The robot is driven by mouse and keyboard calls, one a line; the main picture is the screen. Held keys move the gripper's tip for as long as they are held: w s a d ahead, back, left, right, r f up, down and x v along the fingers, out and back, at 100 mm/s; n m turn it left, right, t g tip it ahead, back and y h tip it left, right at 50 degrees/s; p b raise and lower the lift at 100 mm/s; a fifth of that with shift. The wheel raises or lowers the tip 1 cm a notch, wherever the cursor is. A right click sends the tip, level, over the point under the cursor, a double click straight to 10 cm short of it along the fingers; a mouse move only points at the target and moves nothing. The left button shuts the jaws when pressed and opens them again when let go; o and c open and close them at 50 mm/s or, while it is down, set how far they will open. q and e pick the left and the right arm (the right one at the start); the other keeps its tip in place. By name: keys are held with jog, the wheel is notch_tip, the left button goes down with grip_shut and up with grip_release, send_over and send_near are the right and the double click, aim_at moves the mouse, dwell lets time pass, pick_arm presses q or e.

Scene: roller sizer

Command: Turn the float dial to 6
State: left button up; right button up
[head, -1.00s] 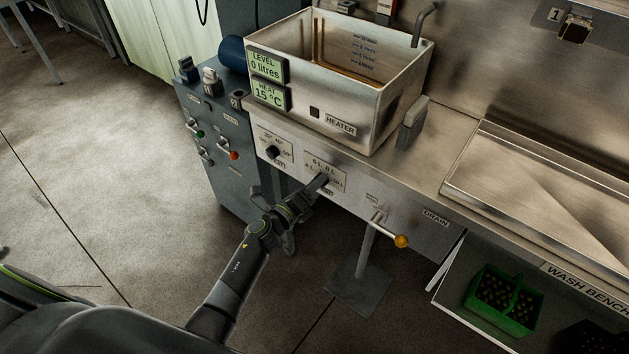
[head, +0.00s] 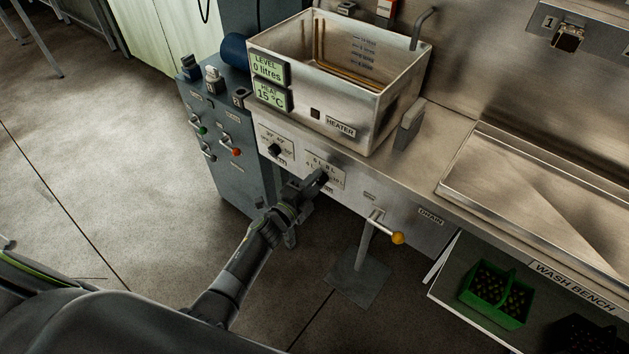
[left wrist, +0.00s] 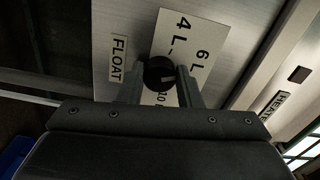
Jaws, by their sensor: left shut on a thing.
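The float dial (left wrist: 159,73) is a small round black knob with a pale pointer line, seen in the left wrist view. It sits on a white plate (left wrist: 198,22) marked 4 L, 6 L and 10, with part of the scale hidden by my fingers. A FLOAT label (left wrist: 117,62) is beside it. My left gripper (left wrist: 161,80) is shut on the dial, one finger on each side. In the head view my left gripper (head: 317,184) is at the plate on the bench front and hides the dial. My right gripper is not in view.
The heat dial (head: 275,149) is left of the float plate. A drain lever with a yellow knob (head: 398,238) sticks out to the right. The metal tank (head: 372,110) stands above, its displays reading 0 litres and 15 °C. Open floor (head: 110,180) lies left.

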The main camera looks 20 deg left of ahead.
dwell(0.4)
pick_arm(q)
jog(key=o, duration=1)
jog(key=shift+c, duration=0.2)
jog(key=shift+s, duration=0.15)
jog(key=v, duration=1.7)
jog(key=shift+a, duration=0.1)
